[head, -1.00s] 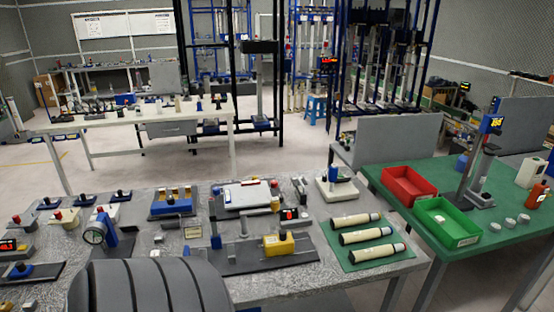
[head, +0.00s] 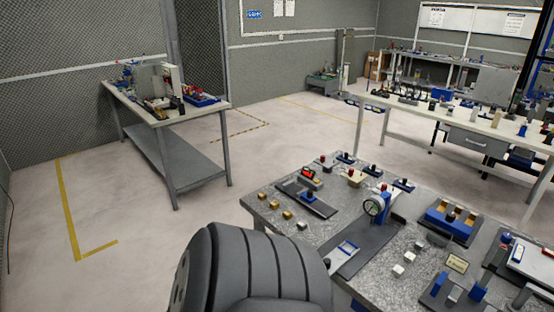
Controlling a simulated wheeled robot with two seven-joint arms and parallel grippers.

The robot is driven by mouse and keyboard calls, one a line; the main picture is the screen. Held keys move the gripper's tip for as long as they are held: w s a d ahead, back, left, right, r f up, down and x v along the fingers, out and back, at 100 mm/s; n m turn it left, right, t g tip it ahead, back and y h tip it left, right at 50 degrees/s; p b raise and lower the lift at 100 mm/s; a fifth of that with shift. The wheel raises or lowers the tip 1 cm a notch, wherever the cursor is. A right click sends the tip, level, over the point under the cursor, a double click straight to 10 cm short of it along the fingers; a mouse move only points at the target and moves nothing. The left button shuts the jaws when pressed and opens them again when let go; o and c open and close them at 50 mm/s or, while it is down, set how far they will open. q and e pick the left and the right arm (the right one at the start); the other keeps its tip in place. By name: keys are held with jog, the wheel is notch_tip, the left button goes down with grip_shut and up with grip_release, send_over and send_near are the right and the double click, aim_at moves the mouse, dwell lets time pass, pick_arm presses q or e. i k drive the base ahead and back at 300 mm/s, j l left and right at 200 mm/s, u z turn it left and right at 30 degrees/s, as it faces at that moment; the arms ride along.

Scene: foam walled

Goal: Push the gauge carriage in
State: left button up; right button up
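A round dial gauge (head: 375,206) with a white face stands on a blue upright mount (head: 386,210) on the grey speckled table. A long dark base plate (head: 368,245) lies beside and below it, with a light blue-and-white piece (head: 345,250) at its near end. I cannot tell for sure which part is the carriage. Another dark plate (head: 305,199) with a blue block and a red-lit digital readout (head: 309,177) sits to the left.
Several small brass blocks (head: 288,214) lie near the grey table's (head: 330,225) left edge. A blue fixture (head: 447,226) stands to the right. Open floor (head: 150,235) lies left of the table. A grey bench (head: 165,120) stands against the far left wall.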

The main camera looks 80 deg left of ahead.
aim_at(335, 259)
jog(key=u, duration=2)
